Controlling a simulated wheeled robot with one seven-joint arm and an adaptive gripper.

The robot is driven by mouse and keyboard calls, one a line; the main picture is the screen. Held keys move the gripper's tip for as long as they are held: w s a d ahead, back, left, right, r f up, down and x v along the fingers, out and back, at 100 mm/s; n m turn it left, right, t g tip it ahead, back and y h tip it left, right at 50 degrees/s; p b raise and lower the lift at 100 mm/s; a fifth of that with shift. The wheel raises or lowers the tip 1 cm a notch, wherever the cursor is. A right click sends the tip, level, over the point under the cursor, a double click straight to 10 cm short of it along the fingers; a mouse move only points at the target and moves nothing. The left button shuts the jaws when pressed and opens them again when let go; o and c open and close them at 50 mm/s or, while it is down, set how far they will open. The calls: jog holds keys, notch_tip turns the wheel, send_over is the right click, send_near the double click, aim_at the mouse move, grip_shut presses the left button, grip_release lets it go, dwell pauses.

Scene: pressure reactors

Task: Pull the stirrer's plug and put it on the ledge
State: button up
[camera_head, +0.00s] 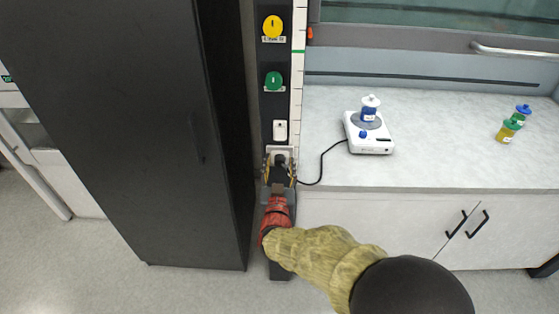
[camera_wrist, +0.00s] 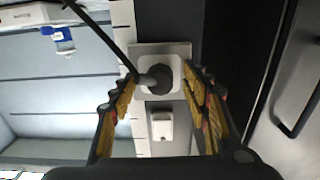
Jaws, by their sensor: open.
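The stirrer (camera_head: 370,146) is a white hotplate-like unit on the counter. Its black cord (camera_head: 325,165) runs left to the dark column. The dark plug (camera_wrist: 155,76) sits in a white socket (camera_wrist: 174,62), with the cord leading to the upper left in the wrist view. My gripper (camera_head: 279,173) is at the socket on the column. In the wrist view my gripper (camera_wrist: 159,82) is open, with one yellow-padded finger on each side of the plug. I cannot tell whether the fingers touch it. I cannot clearly make out the ledge; my gripper and arm cover part of the column.
A white box (camera_head: 280,130), a green knob (camera_head: 273,81) and a yellow knob (camera_head: 272,27) are on the column above. A dark cabinet (camera_head: 130,130) stands close left. The counter (camera_head: 440,150) is mostly clear.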

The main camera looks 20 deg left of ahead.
jog(key=shift+c, duration=0.9)
grip_shut()
dwell(0.4)
jog(key=shift+s, duration=0.1)
jog(key=shift+p+v, duration=0.45)
jog(key=shift+v, duration=2.45)
jog(key=shift+r, duration=0.1)
